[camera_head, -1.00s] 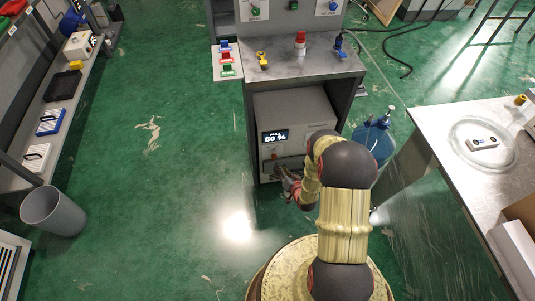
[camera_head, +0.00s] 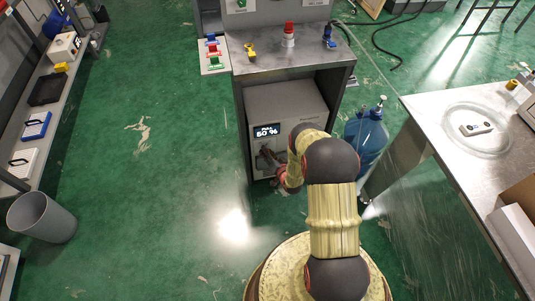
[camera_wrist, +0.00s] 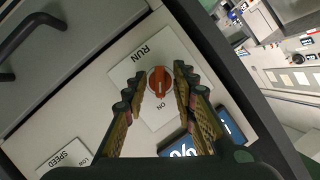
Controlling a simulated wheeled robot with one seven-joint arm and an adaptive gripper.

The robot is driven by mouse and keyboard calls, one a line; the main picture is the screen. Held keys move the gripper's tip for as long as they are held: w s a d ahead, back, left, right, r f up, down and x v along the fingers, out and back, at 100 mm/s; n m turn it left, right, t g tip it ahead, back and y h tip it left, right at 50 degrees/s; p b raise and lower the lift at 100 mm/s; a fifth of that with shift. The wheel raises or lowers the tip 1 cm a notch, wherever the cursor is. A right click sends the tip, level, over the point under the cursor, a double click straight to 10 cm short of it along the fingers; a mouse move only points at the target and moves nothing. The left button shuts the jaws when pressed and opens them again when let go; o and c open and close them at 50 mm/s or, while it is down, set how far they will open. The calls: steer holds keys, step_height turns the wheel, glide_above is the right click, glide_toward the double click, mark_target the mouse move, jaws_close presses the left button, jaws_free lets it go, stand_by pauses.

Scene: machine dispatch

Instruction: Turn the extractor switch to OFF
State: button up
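The extractor is a pale box (camera_head: 290,104) under the metal bench, with a display (camera_head: 267,131) reading 50 %. In the wrist view its front carries a white switch plate (camera_wrist: 130,71) marked RUN, with ON printed beside a round orange-red knob (camera_wrist: 160,82). A pale line marks the knob; where it points is hard to tell. My gripper (camera_wrist: 158,72) is open, with its fingertips on either side of the knob and gaps showing between. Contact cannot be told. In the head view my gripper (camera_head: 268,158) is at the box front, just below the display, partly hidden by my arm.
A SPEED plate (camera_wrist: 65,158) and a dark handle (camera_wrist: 30,38) are near the knob. A blue water bottle (camera_head: 366,138) stands right of the bench (camera_head: 290,62). A metal table (camera_head: 450,110) is at right. The green floor left of the bench is clear.

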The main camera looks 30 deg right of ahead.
steer(key=shift+c, duration=0.2)
jaws_close()
steer(key=shift+a, duration=0.1)
steer(key=shift+n+g+h, duration=0.4)
steer(key=shift+n, duration=0.4)
steer(key=n+h, duration=0.1)
steer(key=n, duration=0.2)
steer(key=shift+a+g+h, duration=0.15)
steer(key=shift+g+h, duration=0.15)
steer(key=shift+h, duration=0.1)
steer(key=n+h, duration=0.2)
steer(key=n, duration=0.1)
steer(key=shift+a+f, duration=0.1)
steer(key=shift+n+g+h, duration=0.3)
steer(key=shift+n+h, duration=0.4)
steer(key=shift+n, duration=0.2)
